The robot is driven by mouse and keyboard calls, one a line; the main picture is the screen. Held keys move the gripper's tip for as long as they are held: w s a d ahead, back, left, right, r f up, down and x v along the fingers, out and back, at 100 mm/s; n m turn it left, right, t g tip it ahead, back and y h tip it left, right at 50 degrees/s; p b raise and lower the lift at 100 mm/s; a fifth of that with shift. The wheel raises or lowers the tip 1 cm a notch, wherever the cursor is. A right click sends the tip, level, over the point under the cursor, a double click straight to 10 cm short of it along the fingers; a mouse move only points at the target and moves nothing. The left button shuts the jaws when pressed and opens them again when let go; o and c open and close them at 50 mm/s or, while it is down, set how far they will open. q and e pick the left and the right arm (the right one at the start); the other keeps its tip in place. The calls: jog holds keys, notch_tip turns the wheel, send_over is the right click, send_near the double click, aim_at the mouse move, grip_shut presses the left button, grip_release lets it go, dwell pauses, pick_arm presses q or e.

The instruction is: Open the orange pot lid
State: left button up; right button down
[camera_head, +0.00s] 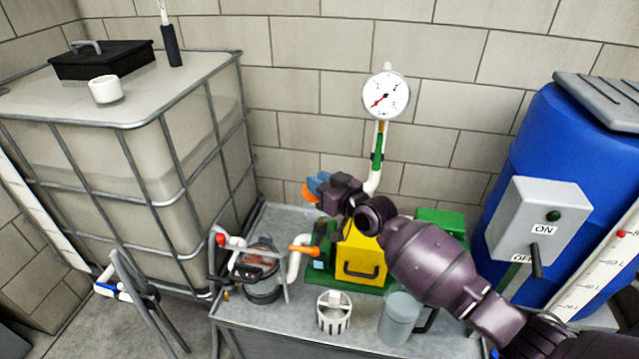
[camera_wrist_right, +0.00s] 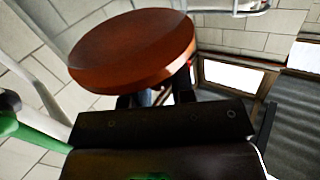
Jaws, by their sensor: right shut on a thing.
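My right gripper (camera_head: 318,186) is shut on the orange pot lid (camera_head: 308,194), in the air above the work table, in front of the brick wall. Only a small orange part of the lid shows past the blue fingertips in the head view. In the right wrist view the lid (camera_wrist_right: 135,48) is a large, thick, round orange-brown disc, tilted, at the tips of the dark fingers (camera_wrist_right: 155,98). The grip point is partly hidden. A round pot-like housing (camera_head: 262,292) stands on the table, below and left of the gripper, apart from the lid. My left gripper is not in view.
A green and yellow pump (camera_head: 362,262) stands below my right arm, beside a pipe with a gauge (camera_head: 386,96). A white basket (camera_head: 334,314) and a grey jug (camera_head: 399,318) stand at the table's front. A caged tank (camera_head: 120,180) is left, a blue barrel (camera_head: 560,140) right.

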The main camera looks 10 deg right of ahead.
jog(key=shift+w+d+r+m+g+p, duration=0.1)
jog(key=shift+w+r+m+g+p, duration=0.25)
jog(key=shift+r+m+g+p, duration=0.3)
jog(key=shift+w+d+r+h, duration=0.1)
jog(key=shift+w+r+h, duration=0.1)
jog(key=shift+h, duration=0.1)
jog(key=shift+w+d+r+m+g+p, duration=0.15)
jog(key=shift+w+r+m+g+p, duration=0.1)
jog(key=shift+w+m+g+p, duration=0.4)
jog(key=shift+w+d+r+m+g, duration=0.1)
jog(key=shift+w+r+m+g, duration=0.1)
jog(key=shift+m+g, duration=0.3)
jog(key=c, duration=0.9)
grip_release()
jog(key=shift+c, duration=0.2)
